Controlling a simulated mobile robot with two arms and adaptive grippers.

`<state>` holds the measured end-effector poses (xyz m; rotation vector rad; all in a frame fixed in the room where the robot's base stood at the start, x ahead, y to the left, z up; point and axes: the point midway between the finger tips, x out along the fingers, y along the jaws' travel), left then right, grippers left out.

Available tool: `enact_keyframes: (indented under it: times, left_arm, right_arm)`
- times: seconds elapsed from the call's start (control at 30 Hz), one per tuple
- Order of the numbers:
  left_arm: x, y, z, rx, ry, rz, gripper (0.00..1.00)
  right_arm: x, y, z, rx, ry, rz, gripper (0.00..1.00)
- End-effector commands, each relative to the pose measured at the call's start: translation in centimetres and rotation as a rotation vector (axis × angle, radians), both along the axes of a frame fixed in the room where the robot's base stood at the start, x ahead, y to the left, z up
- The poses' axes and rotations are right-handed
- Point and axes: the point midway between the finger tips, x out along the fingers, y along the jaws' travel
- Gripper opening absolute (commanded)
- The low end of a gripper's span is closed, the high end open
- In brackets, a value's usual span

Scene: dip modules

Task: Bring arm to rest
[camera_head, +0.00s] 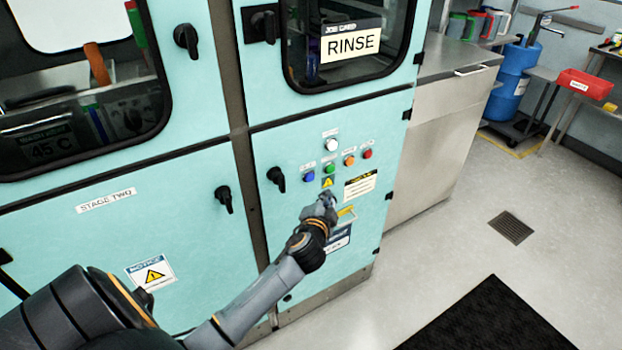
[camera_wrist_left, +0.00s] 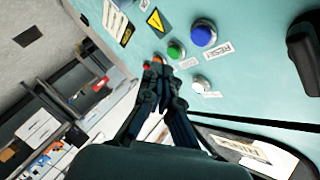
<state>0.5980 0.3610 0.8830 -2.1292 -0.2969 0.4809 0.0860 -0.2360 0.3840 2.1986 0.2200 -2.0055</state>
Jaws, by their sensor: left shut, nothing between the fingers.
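My left arm reaches in from the lower left in the head view. Its gripper (camera_head: 325,203) is in front of the teal cabinet's lower right door, just below the button panel. In the left wrist view the gripper (camera_wrist_left: 158,66) is shut with nothing in it. Its fingertips overlap the panel area beside the green button (camera_wrist_left: 176,50) and blue button (camera_wrist_left: 203,33). I cannot tell whether they touch the panel. The teal cabinet (camera_head: 180,245) fills the left and middle of the head view. My right gripper is not in view.
Black door handles (camera_head: 224,199) stick out from the cabinet. A steel counter (camera_head: 440,130) stands to its right. Further back are a blue drum (camera_head: 510,80) and a red bin (camera_head: 585,84). Open floor with a drain grate (camera_head: 510,228) and a black mat (camera_head: 490,320) lies at right.

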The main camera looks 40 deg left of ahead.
Motion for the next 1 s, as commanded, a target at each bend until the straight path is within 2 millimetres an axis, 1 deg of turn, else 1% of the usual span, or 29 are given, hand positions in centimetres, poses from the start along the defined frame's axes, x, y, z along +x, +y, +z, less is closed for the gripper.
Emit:
enact_keyframes:
  times: [0.33,0.37,0.4,0.47,0.57,0.6,0.63,0.67,0.7,0.77,0.8,0.87,0.9,0.97,1.0]
  left_arm:
    - [0.0,0.0,-0.2,-0.001,0.003,-0.001,0.00]
    - [-0.1,0.0,-0.5,-0.005,0.008,-0.001,0.00]
    - [-0.2,-0.1,-1.3,-0.012,0.020,-0.003,0.00]
    - [-0.5,-0.3,-3.3,-0.031,0.053,-0.008,0.00]
    - [-1.9,-1.1,-8.7,-0.088,0.142,-0.020,0.00]
    - [-2.8,-1.5,-11.5,-0.117,0.187,-0.024,0.00]
    - [-3.6,-1.8,-13.6,-0.143,0.221,-0.028,0.00]
    - [-4.5,-2.2,-15.8,-0.169,0.257,-0.029,0.00]
    - [-5.9,-2.7,-18.5,-0.202,0.303,-0.030,0.00]
    - [-8.2,-3.4,-22.5,-0.254,0.370,-0.027,0.00]
    - [-9.8,-4.0,-25.1,-0.289,0.413,-0.023,0.00]
    - [-12.7,-4.8,-28.7,-0.339,0.478,-0.015,0.00]
    - [-14.7,-5.3,-31.0,-0.373,0.520,-0.006,0.00]
    - [-17.9,-6.2,-34.2,-0.423,0.583,0.009,0.00]
    - [-20.2,-6.7,-36.2,-0.456,0.622,0.021,0.00]
  right_arm:
    - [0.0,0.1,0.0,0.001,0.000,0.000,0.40]
    - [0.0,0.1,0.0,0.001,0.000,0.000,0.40]
    - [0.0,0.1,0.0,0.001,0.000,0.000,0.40]
    - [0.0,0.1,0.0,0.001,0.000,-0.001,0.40]
    - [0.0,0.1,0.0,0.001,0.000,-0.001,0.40]
    - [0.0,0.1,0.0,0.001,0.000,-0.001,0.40]
    - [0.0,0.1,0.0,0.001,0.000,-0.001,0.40]
    - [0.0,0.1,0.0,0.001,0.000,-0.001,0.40]
    - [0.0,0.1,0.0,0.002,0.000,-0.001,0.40]
    - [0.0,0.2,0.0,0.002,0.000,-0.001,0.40]
    - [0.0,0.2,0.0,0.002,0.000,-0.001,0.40]
    - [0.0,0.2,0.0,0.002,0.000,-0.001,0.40]
    - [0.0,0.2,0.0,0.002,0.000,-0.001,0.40]
    - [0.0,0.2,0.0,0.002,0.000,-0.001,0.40]
    - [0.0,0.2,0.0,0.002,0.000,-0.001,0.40]
